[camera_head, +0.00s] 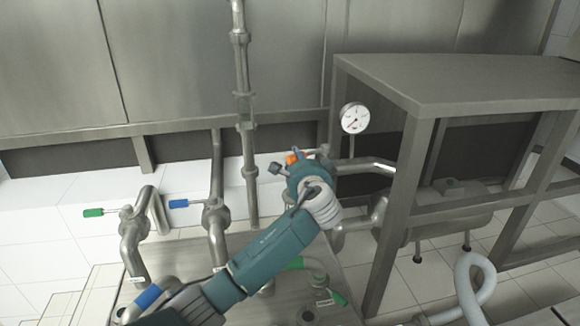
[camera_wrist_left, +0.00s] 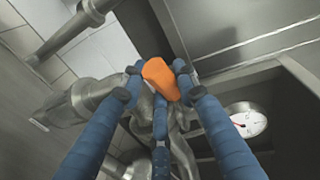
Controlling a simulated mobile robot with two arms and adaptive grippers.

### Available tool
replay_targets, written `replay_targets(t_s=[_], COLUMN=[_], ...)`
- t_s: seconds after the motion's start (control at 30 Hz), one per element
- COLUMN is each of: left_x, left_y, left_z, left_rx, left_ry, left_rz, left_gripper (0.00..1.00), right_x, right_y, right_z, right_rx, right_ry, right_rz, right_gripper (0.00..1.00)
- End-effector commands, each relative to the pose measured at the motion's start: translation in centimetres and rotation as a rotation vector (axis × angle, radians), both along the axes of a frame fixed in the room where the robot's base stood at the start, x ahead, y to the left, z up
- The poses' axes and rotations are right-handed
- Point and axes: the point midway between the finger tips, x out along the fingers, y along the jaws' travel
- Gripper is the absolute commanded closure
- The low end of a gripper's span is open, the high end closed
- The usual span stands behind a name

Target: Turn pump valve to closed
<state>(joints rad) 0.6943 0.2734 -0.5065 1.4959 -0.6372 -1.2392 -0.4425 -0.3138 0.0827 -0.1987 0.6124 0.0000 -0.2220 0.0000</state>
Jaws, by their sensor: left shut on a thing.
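The orange valve handle (camera_head: 292,158) shows just beyond my left gripper (camera_head: 284,166) in the head view, mostly hidden by my wrist. In the left wrist view the orange handle (camera_wrist_left: 160,80) sits between the blue fingers of my left gripper (camera_wrist_left: 158,82), which is shut on it. The steel pipe and valve body (camera_wrist_left: 178,125) lie behind the handle. My right gripper does not show in either view.
A green-handled valve (camera_head: 94,212) and a blue-handled valve (camera_head: 179,203) are on pipes to the left. A pressure gauge (camera_head: 354,118) stands to the right, near a steel frame table (camera_head: 455,80). A white hose (camera_head: 470,290) lies at lower right.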

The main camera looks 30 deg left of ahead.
Motion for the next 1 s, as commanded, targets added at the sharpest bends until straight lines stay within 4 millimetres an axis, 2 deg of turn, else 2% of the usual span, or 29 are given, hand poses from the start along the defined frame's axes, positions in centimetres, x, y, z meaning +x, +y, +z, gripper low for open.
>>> replay_targets(t_s=[0.03,0.37,0.63,1.0], left_x=[-0.1,-1.1,-1.4,-1.4], left_y=[-0.9,-3.0,-4.0,-4.2], left_z=[-0.5,-0.5,-0.4,-0.2], left_rx=[-0.009,-0.005,-0.002,-0.004], left_ry=[0.000,0.002,0.002,0.001], left_rz=[0.036,0.284,0.399,0.436], left_gripper=[1.00,1.00,1.00,1.00], right_x=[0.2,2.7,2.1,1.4], right_y=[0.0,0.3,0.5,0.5], right_z=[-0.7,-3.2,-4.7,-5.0], right_rx=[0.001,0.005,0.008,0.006], right_ry=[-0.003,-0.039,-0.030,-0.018], right_rz=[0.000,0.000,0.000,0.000], right_gripper=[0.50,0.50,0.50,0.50])
